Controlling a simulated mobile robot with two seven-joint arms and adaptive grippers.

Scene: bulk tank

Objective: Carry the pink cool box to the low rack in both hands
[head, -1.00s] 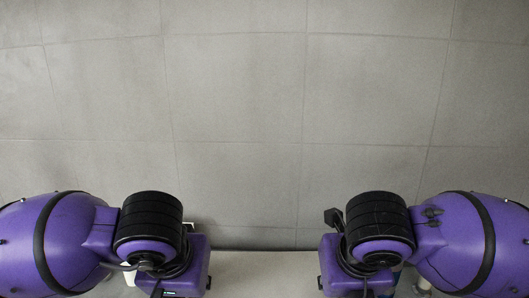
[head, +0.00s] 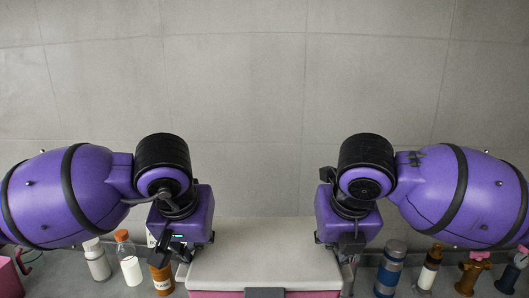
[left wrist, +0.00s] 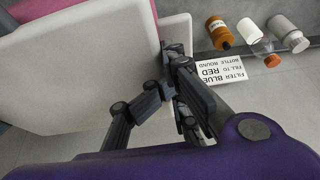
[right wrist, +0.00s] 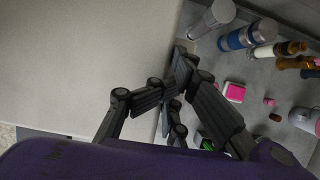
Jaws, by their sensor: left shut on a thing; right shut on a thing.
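The pink cool box (head: 310,294) has a pale lid (head: 265,262) and shows at the bottom centre of the head view, between my grippers. My left gripper (head: 182,252) is shut on the box's left side at the lid edge. The lid's pale slab (left wrist: 95,85) and a strip of pink (left wrist: 35,10) show in the left wrist view. My right gripper (head: 345,250) is shut on the right side. The lid (right wrist: 80,60) fills the left of the right wrist view. The box's underside and the low rack are not in view.
Bottles (head: 130,262) and a printed sign (left wrist: 222,70) stand left of the box. A blue-banded flask (head: 390,268), a brown-and-white bottle (head: 429,268) and brown fittings (head: 470,272) are on the right. A bare tiled wall (head: 260,120) is behind.

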